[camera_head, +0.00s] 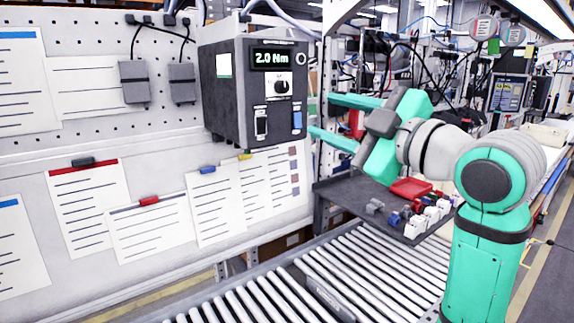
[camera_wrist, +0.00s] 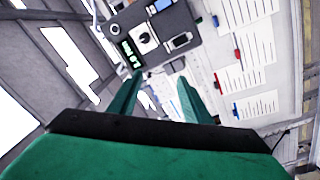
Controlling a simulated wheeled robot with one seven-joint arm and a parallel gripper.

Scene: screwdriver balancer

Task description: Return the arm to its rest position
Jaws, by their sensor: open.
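My teal arm rises at the right of the head view and bends left. My gripper (camera_head: 321,114) is at its end, with two teal fingers spread apart and nothing between them. The fingers point left, close to the right side of the dark controller box (camera_head: 222,100) in the picture; I cannot tell the gap in depth. The wrist view shows the gripper (camera_wrist: 158,78) open too, with the controller box (camera_wrist: 178,22) beyond the fingertips. The box has a display reading 2.0 Nm, a knob and two switches.
A roller conveyor (camera_head: 375,255) runs below. A dark tray shelf (camera_head: 335,191) beneath my gripper carries a red item (camera_head: 411,188) and several small parts. A white pegboard (camera_head: 90,105) with paper sheets stands at the left. Racks with cables fill the back right.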

